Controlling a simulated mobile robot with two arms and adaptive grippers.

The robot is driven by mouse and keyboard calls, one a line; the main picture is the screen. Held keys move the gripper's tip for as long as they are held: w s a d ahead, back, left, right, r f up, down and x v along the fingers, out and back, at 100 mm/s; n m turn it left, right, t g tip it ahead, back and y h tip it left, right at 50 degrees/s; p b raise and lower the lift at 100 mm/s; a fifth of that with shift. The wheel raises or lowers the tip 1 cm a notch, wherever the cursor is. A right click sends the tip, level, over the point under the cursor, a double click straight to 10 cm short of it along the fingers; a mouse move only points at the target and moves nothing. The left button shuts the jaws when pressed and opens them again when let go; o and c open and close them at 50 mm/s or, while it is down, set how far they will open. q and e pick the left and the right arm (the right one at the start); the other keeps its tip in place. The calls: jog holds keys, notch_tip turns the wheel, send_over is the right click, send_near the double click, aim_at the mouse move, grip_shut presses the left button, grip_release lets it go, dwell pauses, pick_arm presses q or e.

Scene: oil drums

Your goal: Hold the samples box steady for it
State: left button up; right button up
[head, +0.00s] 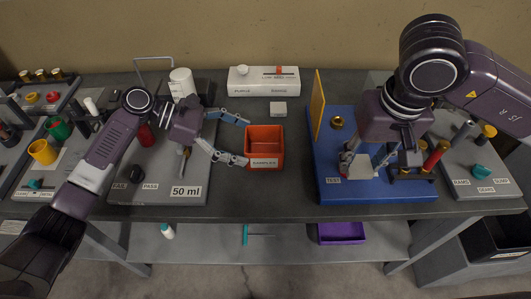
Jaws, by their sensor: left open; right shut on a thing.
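The orange samples box (251,161), an open-topped box with a "SAMPLES" label on its front, stands on the dark bench near the middle. My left gripper (243,139) is open at the box's left side, one finger toward its back left corner and one toward its front left corner. I cannot tell whether either finger touches it. My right gripper (367,161) is over the blue "TEST" board (400,193), shut on a small pale grey thing (360,168) that is partly hidden by the fingers.
A yellow upright panel (318,104) stands at the board's left edge. A white device (263,81) and a small pale block (279,109) lie behind the box. A grey "50 ml" stand (150,190) is at left. Bare bench lies in front of the box.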

aim_at(260, 147)
pick_arm(q)
jog(key=shift+f+b+x, duration=0.2)
jog(key=shift+b+x, duration=0.2)
jog(key=shift+x, duration=0.55)
pick_arm(e)
jog(key=shift+f, duration=0.8)
pick_arm(q)
jog(key=shift+d+f+p, duration=0.1)
jog(key=shift+d+p, duration=0.7)
jog(key=shift+p, duration=0.2)
pick_arm(e)
jog(key=shift+r, duration=0.95)
pick_arm(q)
jog(key=shift+d+f, duration=0.3)
jog(key=shift+d, duration=0.2)
pick_arm(e)
jog(key=shift+r, duration=0.2)
pick_arm(q)
jog(key=shift+d+f, duration=0.25)
jog(key=shift+f, duration=0.05)
jog(key=shift+c, duration=0.2)
jog(key=c, duration=0.7)
